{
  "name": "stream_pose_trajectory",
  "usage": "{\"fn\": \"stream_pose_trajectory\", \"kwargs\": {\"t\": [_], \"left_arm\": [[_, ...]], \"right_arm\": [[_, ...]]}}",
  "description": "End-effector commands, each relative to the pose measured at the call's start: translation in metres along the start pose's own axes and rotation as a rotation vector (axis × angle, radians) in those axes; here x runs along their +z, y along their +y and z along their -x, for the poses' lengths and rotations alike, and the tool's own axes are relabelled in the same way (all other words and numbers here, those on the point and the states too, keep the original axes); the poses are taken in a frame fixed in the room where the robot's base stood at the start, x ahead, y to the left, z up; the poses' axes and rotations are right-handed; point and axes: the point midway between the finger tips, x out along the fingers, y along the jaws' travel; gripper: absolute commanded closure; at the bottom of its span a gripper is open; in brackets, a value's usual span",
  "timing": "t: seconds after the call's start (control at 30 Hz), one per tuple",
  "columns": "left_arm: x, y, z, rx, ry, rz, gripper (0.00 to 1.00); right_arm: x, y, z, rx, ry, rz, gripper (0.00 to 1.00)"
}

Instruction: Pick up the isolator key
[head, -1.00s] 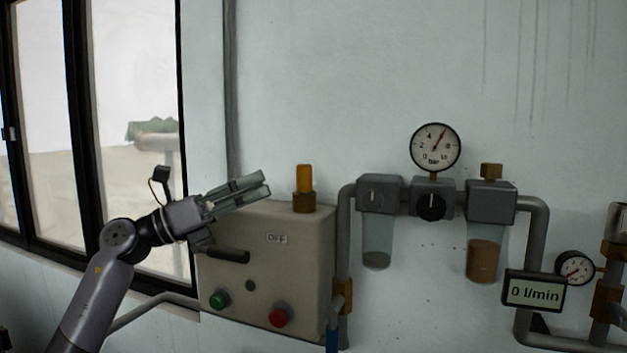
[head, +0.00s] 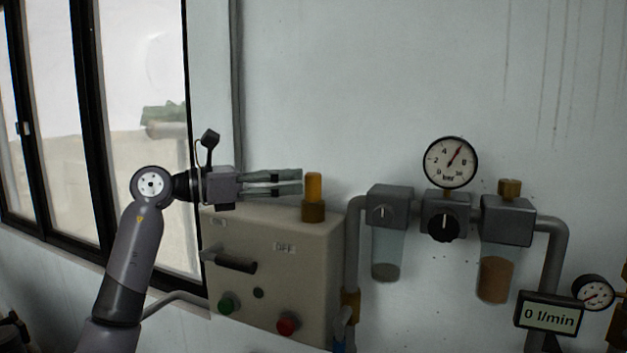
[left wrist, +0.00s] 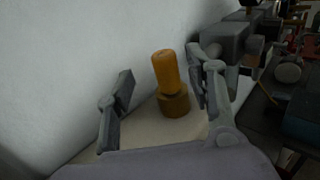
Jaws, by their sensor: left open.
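The isolator key, an orange upright cylinder (head: 314,187), stands in a dark brass collar (head: 313,211) on top of the beige control box (head: 318,262). My left gripper (head: 300,182) is open and level above the box top, its fingers pointing right at the key, with the tips just short of it in the head view. In the left wrist view the key (left wrist: 166,72) appears upright between the two spread fingers, nearer the right one. It looks untouched. My right gripper is not in view.
The box front has a black handle (head: 230,260), an OFF label, a green button (head: 226,303) and a red button (head: 288,323). The wall is close behind. Grey pipes, a filter unit (head: 387,206) and a gauge (head: 450,162) lie right of the key.

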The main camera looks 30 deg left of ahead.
Motion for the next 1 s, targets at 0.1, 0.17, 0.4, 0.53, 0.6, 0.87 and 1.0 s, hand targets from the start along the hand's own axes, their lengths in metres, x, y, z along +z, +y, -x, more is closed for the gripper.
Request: {"fn": "stream_pose_trajectory", "kwargs": {"t": [0.1, 0.17, 0.4, 0.53, 0.6, 0.87, 1.0], "left_arm": [[0.001, 0.0, -0.008, 0.0, 0.0, 0.0, 0.51], [0.001, -0.001, -0.011, -0.001, 0.0, 0.0, 0.51], [0.005, -0.005, -0.045, -0.004, -0.001, 0.002, 0.51], [0.003, -0.004, -0.058, -0.002, -0.001, 0.001, 0.51], [0.002, -0.004, -0.06, 0.0, -0.001, -0.001, 0.51], [0.0, -0.004, -0.06, 0.0, 0.0, -0.001, 0.55], [0.0, -0.004, -0.06, 0.0, 0.0, -0.001, 0.64]], "right_arm": [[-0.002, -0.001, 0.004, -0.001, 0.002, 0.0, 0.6], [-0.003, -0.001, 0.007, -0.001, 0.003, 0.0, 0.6], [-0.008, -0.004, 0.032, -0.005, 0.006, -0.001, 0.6], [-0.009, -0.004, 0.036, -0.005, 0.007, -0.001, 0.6], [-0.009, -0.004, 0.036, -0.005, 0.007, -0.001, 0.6], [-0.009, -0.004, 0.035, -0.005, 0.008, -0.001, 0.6], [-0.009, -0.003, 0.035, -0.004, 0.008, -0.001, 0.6]]}}
